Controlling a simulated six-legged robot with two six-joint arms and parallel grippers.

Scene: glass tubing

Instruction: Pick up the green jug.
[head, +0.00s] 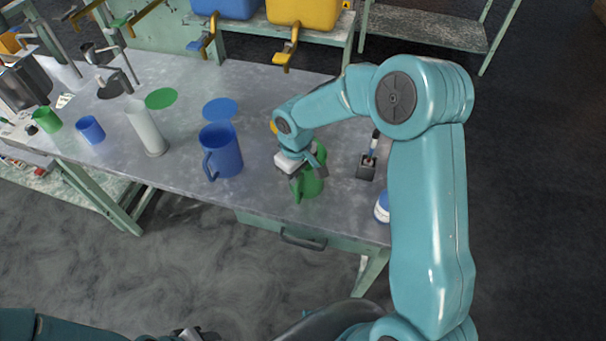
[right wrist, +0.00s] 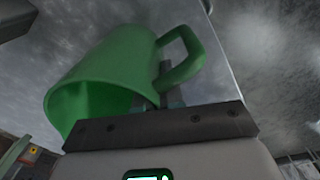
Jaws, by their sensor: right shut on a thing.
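The green jug (head: 313,185) is at the front right of the grey workbench, partly hidden behind my right gripper (head: 304,172). The right gripper is shut on the jug's handle. In the right wrist view the green jug (right wrist: 115,75) fills the left and middle, with its open mouth toward the lower left. Its handle (right wrist: 188,55) runs down to the fingers (right wrist: 168,92). I cannot tell whether the jug's base touches the bench. A piece that looks like my left gripper (head: 188,334) shows at the bottom edge, mostly cut off.
A blue jug (head: 222,150) stands left of the green one. A pale cylinder (head: 146,128), a blue cup (head: 90,130) and a green cup (head: 47,120) stand farther left. A small dark holder (head: 367,168) and a blue-and-white container (head: 382,206) are at right. Green (head: 161,98) and blue (head: 220,109) discs lie behind.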

